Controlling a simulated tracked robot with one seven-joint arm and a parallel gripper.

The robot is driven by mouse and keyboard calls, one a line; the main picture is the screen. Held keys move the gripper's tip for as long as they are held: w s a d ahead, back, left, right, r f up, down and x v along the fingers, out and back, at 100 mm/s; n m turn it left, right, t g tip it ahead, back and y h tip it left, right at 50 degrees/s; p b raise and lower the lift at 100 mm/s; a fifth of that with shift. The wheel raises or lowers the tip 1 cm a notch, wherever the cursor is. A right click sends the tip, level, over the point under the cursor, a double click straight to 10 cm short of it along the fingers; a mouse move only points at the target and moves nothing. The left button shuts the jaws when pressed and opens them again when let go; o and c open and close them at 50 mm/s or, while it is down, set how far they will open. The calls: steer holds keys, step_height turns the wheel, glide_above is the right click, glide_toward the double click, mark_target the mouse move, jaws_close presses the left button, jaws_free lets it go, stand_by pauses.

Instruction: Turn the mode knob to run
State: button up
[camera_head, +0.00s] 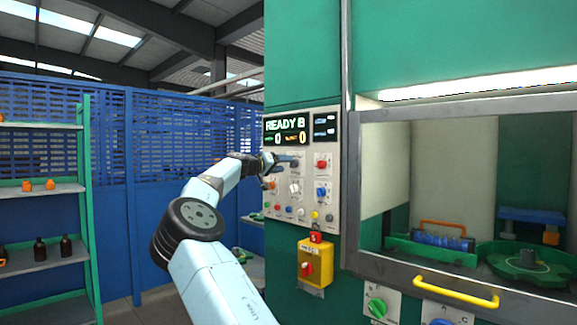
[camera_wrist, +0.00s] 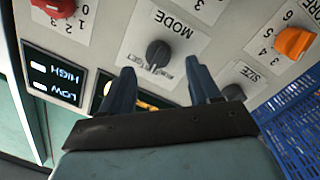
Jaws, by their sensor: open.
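The mode knob (camera_wrist: 158,53) is a dark round knob on a light plate, below the upside-down word MODE in the wrist view. Small position labels beside it are too blurred to read, so I cannot tell its setting. My gripper (camera_wrist: 161,74) is open, with its two dark fingers apart on either side of the knob's line and their tips just short of it. Nothing is between the fingers. In the camera_head view my gripper (camera_head: 290,159) is at the upper part of the control panel (camera_head: 308,207) and hides the mode knob's place.
In the wrist view a red knob (camera_wrist: 54,8) is to the left, an orange knob (camera_wrist: 294,43) to the right and a dark size knob (camera_wrist: 233,93) at lower right. The panel display (camera_head: 287,130) reads READY B. A yellow switch box (camera_head: 311,264) hangs below.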

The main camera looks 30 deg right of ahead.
mark_target(293, 163)
steer(key=shift+x, duration=1.85)
steer(key=shift+c, duration=0.4)
steer(key=c, duration=1)
steer(key=shift+o, duration=0.2)
steer(key=shift+n, duration=0.4)
steer(key=shift+a+f+n+t, duration=0.1)
steer(key=shift+n+t, duration=0.1)
steer(key=shift+n, duration=1.9)
steer(key=shift+f+n+t, duration=0.15)
steer(key=shift+n+t, duration=0.05)
steer(key=shift+n, duration=1.9)
